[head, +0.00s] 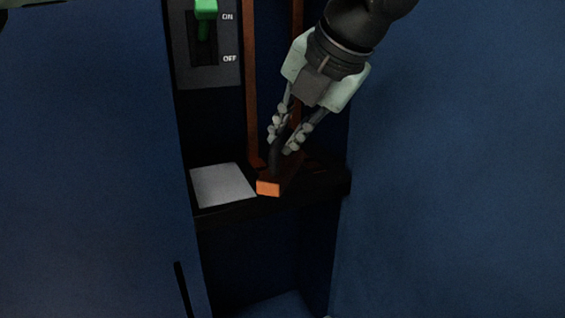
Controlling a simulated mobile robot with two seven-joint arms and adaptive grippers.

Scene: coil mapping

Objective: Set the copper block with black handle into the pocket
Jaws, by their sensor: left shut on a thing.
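The copper block (269,188) shows its bright orange end face at the front edge of a dark shelf. Its black handle (275,160) stands up from it. My left gripper (283,146) reaches down from the upper right and is shut on the handle, its fingers on either side of it. The block is at shelf level; I cannot tell whether it rests on the shelf or is just above it. The pocket cannot be made out clearly; the dark area around and behind the block is partly hidden by the gripper. My right gripper is not in view.
The dark shelf (325,180) holds a light grey plate (222,185) left of the block. Two vertical copper bars (251,90) stand behind. A switch panel with a green lever (206,10) by ON is at upper left. Blue cabinet walls (90,160) flank the narrow opening.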

